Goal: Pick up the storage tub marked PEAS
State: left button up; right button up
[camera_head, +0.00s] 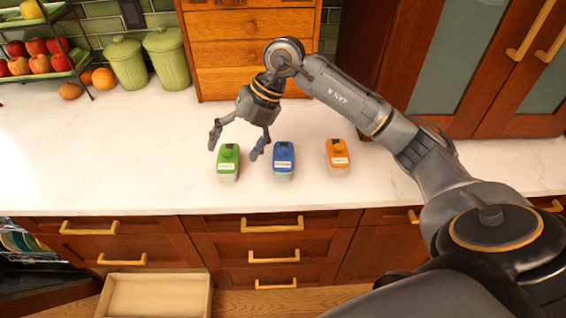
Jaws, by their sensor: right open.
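Three small storage tubs stand in a row on the white counter: one with a green lid (228,156), one with a blue lid (283,154) and one with an orange lid (337,151). Each has a light label too small to read, so I cannot tell which is marked PEAS. My right gripper (236,146) is open and empty, with its fingers pointing down near the green and blue tubs. One fingertip shows just left of the green tub, the other between the green and blue tubs. My left gripper is not in view.
Two green canisters (124,64) and a fruit rack (38,68) stand at the back left. A wooden drawer unit (248,54) rises behind my right gripper. An open wooden box (155,296) lies low in front. The counter's front left is clear.

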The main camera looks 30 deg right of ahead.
aim_at(284, 151)
jog(key=d+r+m+g+h, duration=0.1)
jog(key=d+m+h, duration=0.15)
jog(key=d, duration=0.45)
jog(key=d+r+m+h, duration=0.1)
jog(key=d+h, duration=0.2)
jog(key=d, duration=0.3)
jog(key=shift+n, duration=0.25)
jog(key=f+p, duration=0.1)
jog(key=f, duration=0.6)
jog(key=shift+s+p, duration=0.2)
jog(key=shift+p, duration=0.1)
jog(key=shift+a+f, duration=0.1)
jog(key=shift+f, duration=0.55)
jog(key=shift+w+f+p, duration=0.1)
jog(key=shift+f+p, duration=0.15)
jog(key=shift+p, duration=0.15)
jog(key=f, duration=0.1)
jog(key=f+p, duration=0.1)
jog(key=f, duration=0.1)
jog(key=shift+w+f+p, duration=0.25)
jog(key=shift+f+p, duration=0.1)
jog(key=shift+f, duration=0.5)
jog(key=c, duration=1.6)
jog(key=shift+w+r, duration=0.1)
jog(key=shift+r, duration=0.05)
